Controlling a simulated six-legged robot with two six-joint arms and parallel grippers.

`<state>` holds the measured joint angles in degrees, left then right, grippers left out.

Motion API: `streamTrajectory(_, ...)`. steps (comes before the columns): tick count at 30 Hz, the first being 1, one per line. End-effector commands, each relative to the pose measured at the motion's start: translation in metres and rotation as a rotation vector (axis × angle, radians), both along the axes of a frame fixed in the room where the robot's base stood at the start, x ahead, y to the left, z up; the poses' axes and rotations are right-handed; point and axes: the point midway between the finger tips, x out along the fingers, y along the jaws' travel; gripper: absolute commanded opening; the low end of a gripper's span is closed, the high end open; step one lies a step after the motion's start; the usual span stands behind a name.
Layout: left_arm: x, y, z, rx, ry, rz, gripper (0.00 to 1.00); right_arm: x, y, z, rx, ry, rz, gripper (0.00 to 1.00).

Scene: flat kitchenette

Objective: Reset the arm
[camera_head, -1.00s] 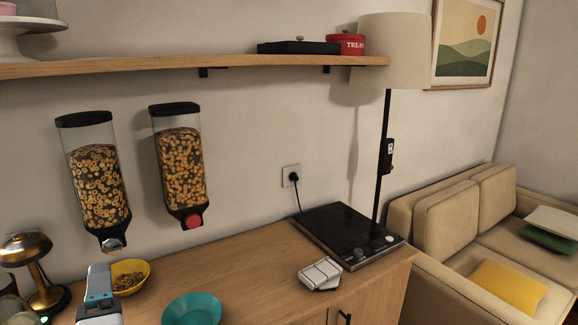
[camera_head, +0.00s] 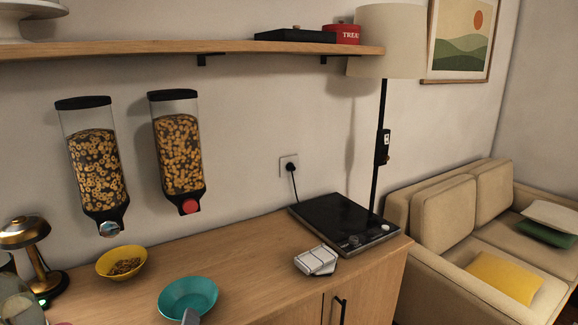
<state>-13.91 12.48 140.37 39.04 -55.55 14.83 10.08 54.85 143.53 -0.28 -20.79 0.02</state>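The task names no object apart from the arm. A small grey tip of my own arm (camera_head: 190,317) shows at the bottom edge, in front of the teal bowl (camera_head: 187,294). It appears to belong to my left arm, but too little shows to tell whether its gripper is open or shut, or whether it holds anything. My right gripper is not in view.
A yellow bowl with cereal (camera_head: 121,262) stands on the wooden counter (camera_head: 240,268) below two wall cereal dispensers (camera_head: 95,170). A brass lamp (camera_head: 25,235) is at left. A white-grey object (camera_head: 315,260) lies by the black cooktop (camera_head: 345,222). A shelf (camera_head: 180,48) runs above.

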Motion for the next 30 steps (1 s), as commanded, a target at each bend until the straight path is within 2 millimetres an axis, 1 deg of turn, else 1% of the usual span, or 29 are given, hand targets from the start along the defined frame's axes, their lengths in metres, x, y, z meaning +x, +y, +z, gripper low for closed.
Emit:
streamTrajectory(1,0.001,-0.006,-0.04,0.032,0.079,-0.05,0.77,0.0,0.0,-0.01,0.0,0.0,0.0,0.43)
streamTrajectory(2,0.0,-0.01,-0.062,0.051,0.129,-0.087,0.77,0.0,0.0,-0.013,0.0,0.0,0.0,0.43)
streamTrajectory(3,-0.003,-0.016,-0.094,0.076,0.2,-0.142,0.77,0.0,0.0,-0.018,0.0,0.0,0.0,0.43)
streamTrajectory(5,-0.012,-0.024,-0.142,0.107,0.311,-0.23,0.77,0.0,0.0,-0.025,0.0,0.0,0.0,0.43)
streamTrajectory(6,-0.02,-0.03,-0.174,0.124,0.385,-0.292,0.77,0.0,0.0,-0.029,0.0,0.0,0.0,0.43)
streamTrajectory(8,-0.037,-0.038,-0.219,0.141,0.493,-0.384,0.77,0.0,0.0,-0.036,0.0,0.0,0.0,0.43)
streamTrajectory(9,-0.05,-0.042,-0.245,0.146,0.56,-0.442,0.77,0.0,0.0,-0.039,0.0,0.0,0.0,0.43)
streamTrajectory(12,-0.083,-0.053,-0.299,0.148,0.7,-0.575,0.77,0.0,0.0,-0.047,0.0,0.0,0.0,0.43)
streamTrajectory(14,-0.102,-0.058,-0.323,0.145,0.766,-0.644,0.77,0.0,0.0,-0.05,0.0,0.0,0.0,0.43)
streamTrajectory(15,-0.114,-0.061,-0.337,0.139,0.807,-0.686,0.77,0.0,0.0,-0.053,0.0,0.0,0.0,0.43)
streamTrajectory(18,-0.145,-0.068,-0.367,0.123,0.895,-0.786,0.77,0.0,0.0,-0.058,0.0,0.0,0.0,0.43)
streamTrajectory(21,-0.174,-0.074,-0.391,0.1,0.973,-0.879,0.77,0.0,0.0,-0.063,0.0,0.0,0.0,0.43)
streamTrajectory(25,-0.214,-0.082,-0.418,0.062,1.063,-1.001,0.77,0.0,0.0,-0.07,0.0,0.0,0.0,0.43)
streamTrajectory(26,-0.221,-0.084,-0.417,0.056,1.077,-1.023,0.77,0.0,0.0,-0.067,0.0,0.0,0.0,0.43)
streamTrajectory(27,-0.216,-0.083,-0.393,0.064,1.066,-1.015,0.77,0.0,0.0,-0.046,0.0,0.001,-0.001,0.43)
streamTrajectory(30,-0.215,-0.083,-0.371,0.065,1.064,-1.012,0.77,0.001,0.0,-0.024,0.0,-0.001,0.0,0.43)
